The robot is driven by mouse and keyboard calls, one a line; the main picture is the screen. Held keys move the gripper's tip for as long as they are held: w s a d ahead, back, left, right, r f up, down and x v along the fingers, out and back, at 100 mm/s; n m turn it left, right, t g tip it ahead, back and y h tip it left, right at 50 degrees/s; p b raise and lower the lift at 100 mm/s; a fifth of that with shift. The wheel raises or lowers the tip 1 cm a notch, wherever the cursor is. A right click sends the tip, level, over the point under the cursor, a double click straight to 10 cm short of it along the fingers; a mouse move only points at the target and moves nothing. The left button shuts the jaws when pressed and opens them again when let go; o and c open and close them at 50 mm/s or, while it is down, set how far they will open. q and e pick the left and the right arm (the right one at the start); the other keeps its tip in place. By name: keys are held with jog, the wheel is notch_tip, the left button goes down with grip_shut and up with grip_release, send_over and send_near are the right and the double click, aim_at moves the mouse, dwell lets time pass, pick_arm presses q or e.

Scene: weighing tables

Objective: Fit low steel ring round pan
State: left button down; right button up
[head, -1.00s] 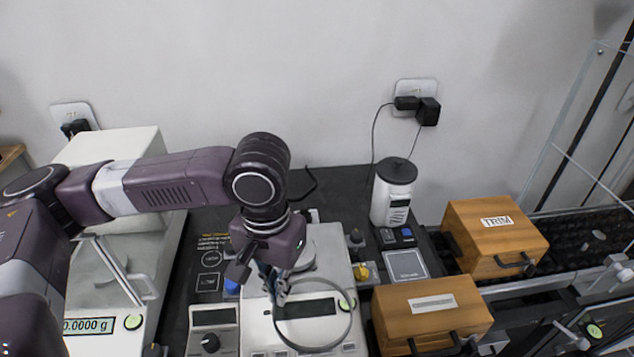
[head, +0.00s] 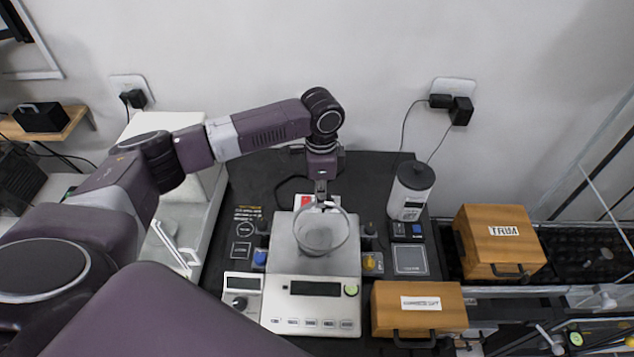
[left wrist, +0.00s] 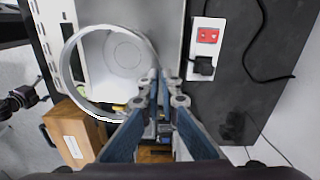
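The low steel ring (head: 295,232) is held above the balance (head: 345,262). Its near side looks low over the round pan (head: 318,238), which shows through the ring. My left gripper (head: 321,205) is shut on the far edge of the ring. In the left wrist view the fingertips (left wrist: 160,78) pinch the rim of the ring (left wrist: 68,78), and the pan (left wrist: 126,55) shows inside the ring's outline. I cannot tell whether the ring touches the balance. My right gripper is not in view.
Wooden boxes, one at the front (head: 418,304) and one marked TRIM (head: 498,243), stand at right. A white canister (head: 410,192) stands behind. Knobs flank the balance, including a yellow one (head: 371,263). A white analytical balance (head: 183,225) is at left.

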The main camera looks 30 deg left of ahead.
pick_arm(q)
jog(key=shift+w+a+f+m+b, duration=0.1)
jog(key=shift+a+f+m+b, duration=0.45)
jog(key=shift+f, duration=0.35)
jog(key=shift+f+b, duration=0.65)
jog(key=shift+b, duration=0.05)
notch_tip(320, 180, down, 2)
jog(key=b, duration=0.2)
jog(key=shift+f+b, duration=0.15)
jog(key=shift+b, duration=0.2)
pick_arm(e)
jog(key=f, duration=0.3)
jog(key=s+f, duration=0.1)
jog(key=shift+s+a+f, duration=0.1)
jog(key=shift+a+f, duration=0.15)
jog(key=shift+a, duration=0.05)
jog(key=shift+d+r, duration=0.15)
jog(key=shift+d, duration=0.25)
pick_arm(q)
jog(key=shift+p, duration=0.6)
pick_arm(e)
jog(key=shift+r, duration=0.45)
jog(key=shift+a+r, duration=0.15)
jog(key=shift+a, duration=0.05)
